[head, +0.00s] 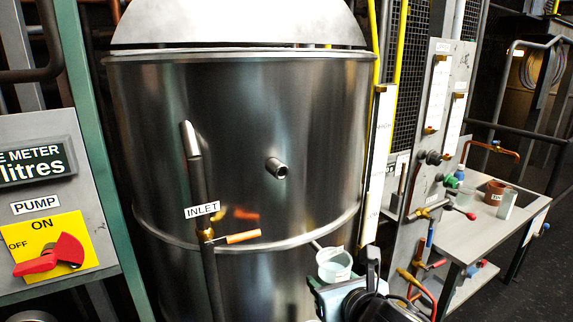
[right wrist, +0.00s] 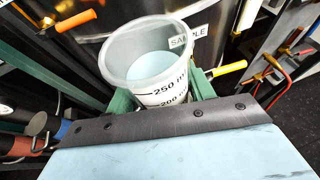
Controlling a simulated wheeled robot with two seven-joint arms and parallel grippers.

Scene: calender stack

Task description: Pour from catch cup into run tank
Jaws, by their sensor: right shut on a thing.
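The catch cup (head: 334,265) is a translucent beaker in front of the lower right of the large steel tank (head: 240,130). My right gripper (head: 335,284) is shut on it. In the right wrist view the cup (right wrist: 150,65) has its open mouth toward the camera, pale liquid inside and marks at 250 and 200. Green fingers of the gripper (right wrist: 175,100) show beside it. The steel tank, apparently the run tank, has a pale domed top (head: 240,25) and a short pipe stub (head: 276,168) on its front. My left gripper is not in view.
An inlet pipe (head: 205,200) with an orange-handled valve (head: 240,237) stands in front of the tank. A pump switch panel (head: 50,245) is at left. At right, a gauge panel (head: 440,130) and a bench (head: 480,222) with small cups stand close by.

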